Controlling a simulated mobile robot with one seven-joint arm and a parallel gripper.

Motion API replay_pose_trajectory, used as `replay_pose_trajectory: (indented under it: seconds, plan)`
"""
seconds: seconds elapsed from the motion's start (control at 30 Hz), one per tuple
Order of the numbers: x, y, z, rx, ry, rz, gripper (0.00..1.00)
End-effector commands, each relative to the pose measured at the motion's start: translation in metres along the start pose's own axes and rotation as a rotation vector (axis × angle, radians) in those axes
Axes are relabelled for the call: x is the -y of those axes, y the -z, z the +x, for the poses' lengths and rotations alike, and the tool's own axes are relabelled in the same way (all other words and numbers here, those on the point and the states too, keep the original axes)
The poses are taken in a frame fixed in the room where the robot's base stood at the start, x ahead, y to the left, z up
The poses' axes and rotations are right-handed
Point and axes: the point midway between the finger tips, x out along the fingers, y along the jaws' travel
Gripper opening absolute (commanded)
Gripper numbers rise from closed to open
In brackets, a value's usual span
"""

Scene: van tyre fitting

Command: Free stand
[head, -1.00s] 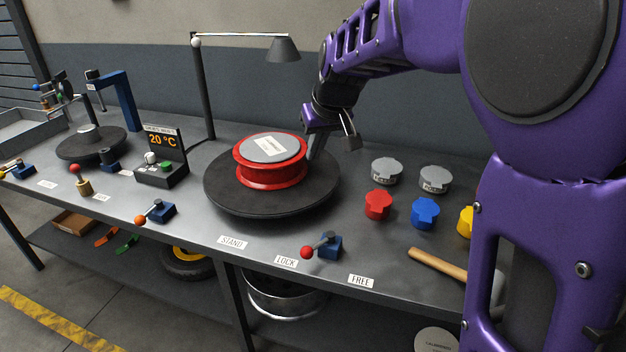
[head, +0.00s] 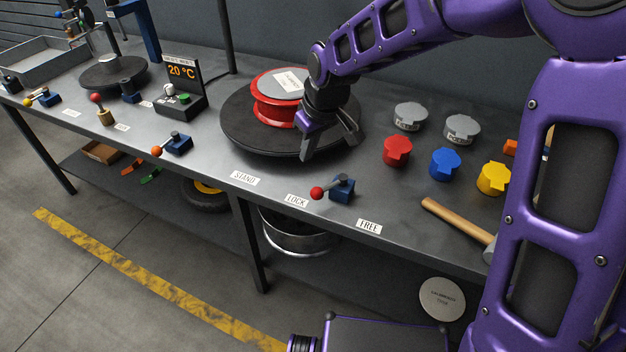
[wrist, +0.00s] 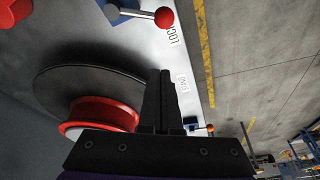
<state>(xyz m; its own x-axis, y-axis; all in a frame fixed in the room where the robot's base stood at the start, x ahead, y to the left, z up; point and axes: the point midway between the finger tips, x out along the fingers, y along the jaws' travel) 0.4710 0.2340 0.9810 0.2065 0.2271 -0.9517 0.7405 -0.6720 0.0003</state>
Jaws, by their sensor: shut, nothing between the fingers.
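The stand is a round black turntable (head: 250,141) on the bench, with a red hub (head: 262,110) and a grey labelled disc on top; it also shows in the wrist view (wrist: 62,80). In front of it is a lever with a red knob (head: 317,193) on a blue base (head: 342,190). The knob is at the left, near the LOCK label (head: 297,201); the FREE label (head: 369,226) is to the right. My gripper (head: 330,156) is shut and empty over the stand's front right edge, above and behind the lever. In the wrist view the lever is at the top.
Grey caps (head: 410,116), a red cap (head: 397,151), a blue cap (head: 445,164) and a yellow cap (head: 494,178) stand to the right. A wooden-handled mallet (head: 445,218) lies at the front right. Another lever with an orange knob (head: 157,151) stands to the left.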

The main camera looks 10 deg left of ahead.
Motion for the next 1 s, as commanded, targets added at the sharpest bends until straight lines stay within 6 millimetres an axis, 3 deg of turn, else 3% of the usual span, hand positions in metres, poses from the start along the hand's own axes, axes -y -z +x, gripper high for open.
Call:
replay_pose_trajectory:
  seconds: [0.37, 0.83, 1.0]
  plan:
    - [0.001, -0.001, 0.011, 0.003, 0.002, 0.001, 0.0]
    - [0.001, -0.001, 0.105, 0.004, 0.003, 0.0, 0.0]
    - [-0.001, -0.023, 0.086, 0.0, -0.002, 0.004, 0.0]
